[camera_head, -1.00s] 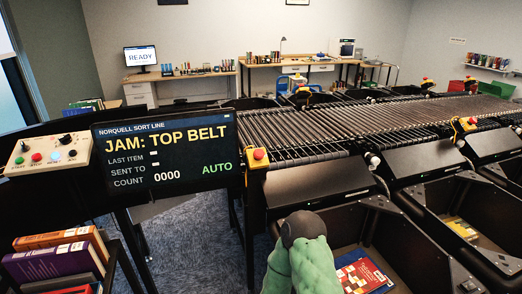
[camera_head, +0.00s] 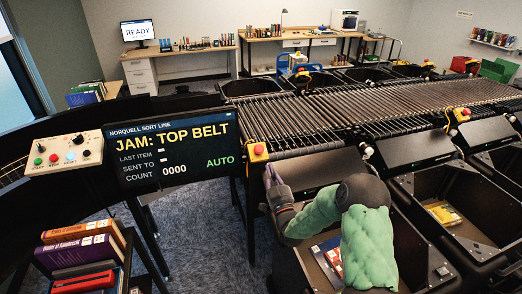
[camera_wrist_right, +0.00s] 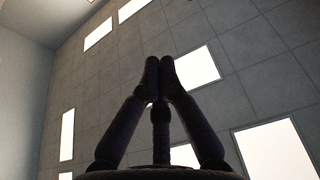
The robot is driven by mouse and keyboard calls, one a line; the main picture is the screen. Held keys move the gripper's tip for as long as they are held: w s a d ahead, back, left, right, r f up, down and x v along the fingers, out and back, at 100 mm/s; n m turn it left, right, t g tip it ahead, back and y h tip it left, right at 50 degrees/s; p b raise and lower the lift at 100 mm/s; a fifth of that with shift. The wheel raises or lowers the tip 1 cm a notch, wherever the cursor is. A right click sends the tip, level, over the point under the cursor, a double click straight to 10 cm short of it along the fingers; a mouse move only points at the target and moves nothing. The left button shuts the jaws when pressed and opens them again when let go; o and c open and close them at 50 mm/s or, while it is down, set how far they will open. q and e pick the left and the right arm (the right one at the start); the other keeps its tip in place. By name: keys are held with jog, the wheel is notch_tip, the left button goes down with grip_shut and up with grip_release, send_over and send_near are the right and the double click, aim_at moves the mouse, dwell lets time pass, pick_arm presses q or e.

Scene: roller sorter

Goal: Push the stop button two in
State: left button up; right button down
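The nearest stop button (camera_head: 258,149) is a red knob on a yellow box at the near left corner of the roller sorter. Another red stop button (camera_head: 462,113) sits on the near rail farther right. No number is readable on either, so I cannot tell which is two. My right gripper (camera_head: 270,172) is just below and slightly right of the nearest button's box. Whether it touches cannot be told. In the right wrist view its fingers (camera_wrist_right: 160,68) meet at the tips, pointing up toward the ceiling, with nothing between them. My left gripper is out of view.
A screen (camera_head: 172,150) reads "JAM: TOP BELT" and "AUTO". A control panel (camera_head: 64,152) with coloured buttons stands left of it. Black bins (camera_head: 456,183) line the near side. Smaller red-and-yellow buttons show along the far side. Books (camera_head: 82,251) are stacked at lower left.

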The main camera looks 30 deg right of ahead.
aim_at(258, 148)
jog(key=shift+w, duration=0.1)
jog(key=x, duration=0.3)
jog(key=f+x, duration=0.1)
jog(key=x, duration=0.3)
jog(key=w+f+x, duration=0.1)
jog(key=x, duration=0.2)
jog(key=shift+w+p, duration=0.15)
jog(key=shift+p, duration=0.25)
jog(key=shift+w+d+f, duration=0.2)
jog(key=shift+w+f, duration=0.25)
jog(key=shift+f, duration=0.2)
jog(key=f+b, duration=0.1)
jog(key=b, duration=0.1)
jog(key=w+f+b, duration=0.1)
jog(key=shift+b, duration=0.4)
jog(key=shift+r, duration=0.1)
